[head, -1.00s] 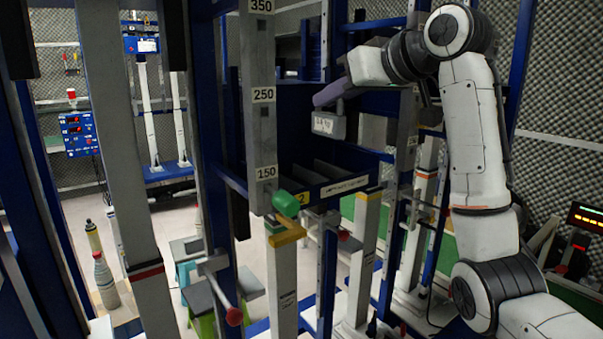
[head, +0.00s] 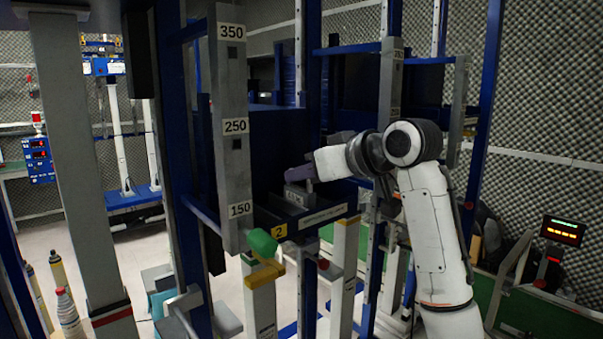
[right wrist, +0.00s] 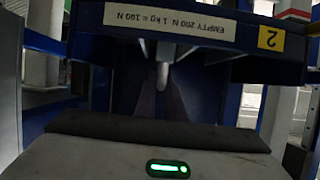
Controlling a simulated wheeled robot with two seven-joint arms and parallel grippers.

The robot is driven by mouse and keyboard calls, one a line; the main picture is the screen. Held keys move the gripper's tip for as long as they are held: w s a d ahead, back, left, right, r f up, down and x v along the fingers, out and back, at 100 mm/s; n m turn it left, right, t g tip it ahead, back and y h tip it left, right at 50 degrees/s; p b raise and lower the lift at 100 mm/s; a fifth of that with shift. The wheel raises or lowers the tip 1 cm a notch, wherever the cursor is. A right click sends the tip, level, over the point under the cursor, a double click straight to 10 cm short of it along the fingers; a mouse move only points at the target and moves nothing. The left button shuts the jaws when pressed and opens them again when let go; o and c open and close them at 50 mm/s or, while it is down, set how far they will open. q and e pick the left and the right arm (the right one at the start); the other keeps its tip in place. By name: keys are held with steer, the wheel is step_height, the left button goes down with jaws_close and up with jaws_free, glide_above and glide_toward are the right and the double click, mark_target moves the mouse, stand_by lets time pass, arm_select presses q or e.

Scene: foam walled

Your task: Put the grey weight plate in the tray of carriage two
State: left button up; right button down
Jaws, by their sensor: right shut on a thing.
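The grey weight plate (head: 297,196), a block with a pale label, is at the tray of carriage two (head: 322,217). Its lower part is hidden by the tray's front wall, and I cannot tell whether it touches the floor. The tray is dark blue, with a yellow "2" tag and a white strip; its front also shows in the right wrist view (right wrist: 228,40). My right gripper (head: 291,177) is shut on the plate's top from above. In the right wrist view its purplish fingers (right wrist: 161,95) are dim, and the plate is mostly hidden. My left gripper is not in view.
A grey upright scale (head: 235,130) marked 150, 250 and 350 stands left of the tray. A green knob (head: 263,244) sits below it. Blue posts (head: 481,120) stand close to my right arm. A red-lit display (head: 562,231) is at the right.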

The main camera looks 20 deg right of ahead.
steer(key=c, duration=1.8)
jaws_free()
steer(key=shift+c, duration=0.2)
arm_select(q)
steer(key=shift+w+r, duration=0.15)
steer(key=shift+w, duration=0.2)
